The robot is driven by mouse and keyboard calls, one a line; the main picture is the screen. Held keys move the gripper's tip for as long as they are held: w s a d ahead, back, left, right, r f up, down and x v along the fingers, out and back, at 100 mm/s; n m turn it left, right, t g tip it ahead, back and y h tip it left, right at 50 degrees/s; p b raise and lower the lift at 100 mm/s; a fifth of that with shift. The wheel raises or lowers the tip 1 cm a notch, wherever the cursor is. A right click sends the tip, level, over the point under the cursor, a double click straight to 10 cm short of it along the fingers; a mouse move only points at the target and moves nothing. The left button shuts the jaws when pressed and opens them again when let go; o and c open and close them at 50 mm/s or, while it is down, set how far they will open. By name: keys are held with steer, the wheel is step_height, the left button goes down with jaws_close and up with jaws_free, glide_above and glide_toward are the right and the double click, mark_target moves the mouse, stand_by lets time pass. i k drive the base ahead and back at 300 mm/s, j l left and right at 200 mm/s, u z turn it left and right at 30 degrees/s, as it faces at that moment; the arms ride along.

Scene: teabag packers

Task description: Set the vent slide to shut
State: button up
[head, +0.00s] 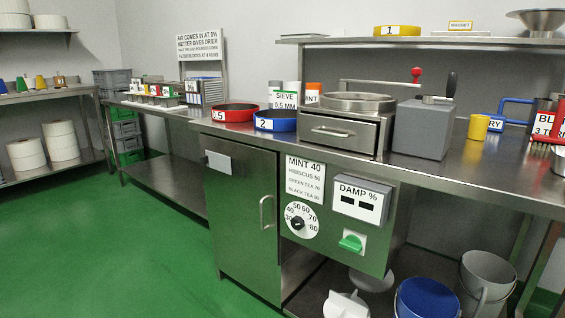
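A steel cabinet stands under the bench, with a closed door (240,215) and a bar handle (266,212). A pale plate (218,162) sits near the top left of this door. It may be the vent slide, but no label on it is readable and I cannot tell its setting. The panel to the right bears a black dial (297,223) with a numbered scale, a "DAMP %" display (361,200) with dark windows, and a green knob (351,243) on a white plate. I cannot make out my gripper in the head view.
White pieces (345,304), a blue bucket (426,299) and a grey bucket (487,277) are low at right. The steel bench top (480,178) carries a drawer box (344,133), a grey block (423,128) and sieve rings. Green floor (140,260) is clear at left.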

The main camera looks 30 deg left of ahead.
mark_target(218, 161)
steer(key=u, duration=1.6)
